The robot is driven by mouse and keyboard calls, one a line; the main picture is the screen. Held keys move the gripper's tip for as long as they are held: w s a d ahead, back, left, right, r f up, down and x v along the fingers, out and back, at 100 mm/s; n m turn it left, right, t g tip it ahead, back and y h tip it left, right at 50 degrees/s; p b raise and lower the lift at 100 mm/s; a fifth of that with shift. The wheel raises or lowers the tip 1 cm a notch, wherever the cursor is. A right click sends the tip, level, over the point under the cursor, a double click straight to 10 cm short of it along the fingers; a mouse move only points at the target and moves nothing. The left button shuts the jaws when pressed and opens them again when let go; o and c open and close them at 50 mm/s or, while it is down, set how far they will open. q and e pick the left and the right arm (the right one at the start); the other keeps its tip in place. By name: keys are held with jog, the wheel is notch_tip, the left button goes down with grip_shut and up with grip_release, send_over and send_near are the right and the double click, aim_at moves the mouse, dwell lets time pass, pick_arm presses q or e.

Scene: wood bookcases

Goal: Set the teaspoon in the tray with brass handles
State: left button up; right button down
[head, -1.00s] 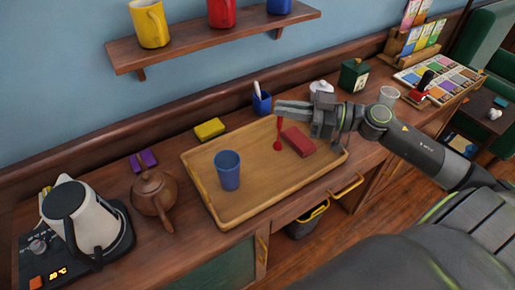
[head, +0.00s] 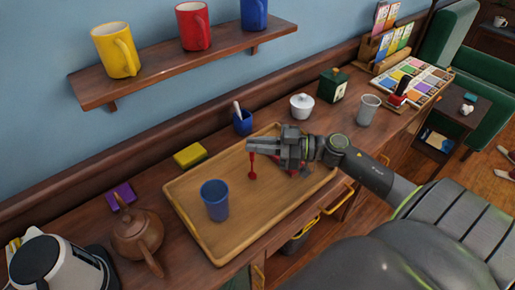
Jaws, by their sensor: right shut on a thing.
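The red teaspoon (head: 252,167) hangs upright, bowl end down, from my right gripper (head: 258,146), which is shut on it. The spoon shows against the middle of the wooden tray (head: 262,205); I cannot tell whether its lower end touches the tray floor. A blue cup (head: 215,201) stands in the tray, left of the spoon. A red block (head: 304,171) in the tray is mostly hidden behind my right gripper. Brass handles on the tray are not clearly made out. My left gripper is not in view.
A brown teapot (head: 137,236) and kettle (head: 50,264) stand left. Bare tray floor lies between cup and block.

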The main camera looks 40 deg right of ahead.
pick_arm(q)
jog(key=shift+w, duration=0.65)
pick_arm(e)
jog(key=shift+f, duration=0.8)
jog(key=c, duration=1.5)
grip_release()
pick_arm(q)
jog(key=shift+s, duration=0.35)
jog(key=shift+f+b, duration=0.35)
pick_arm(e)
jog(key=v, duration=1.2)
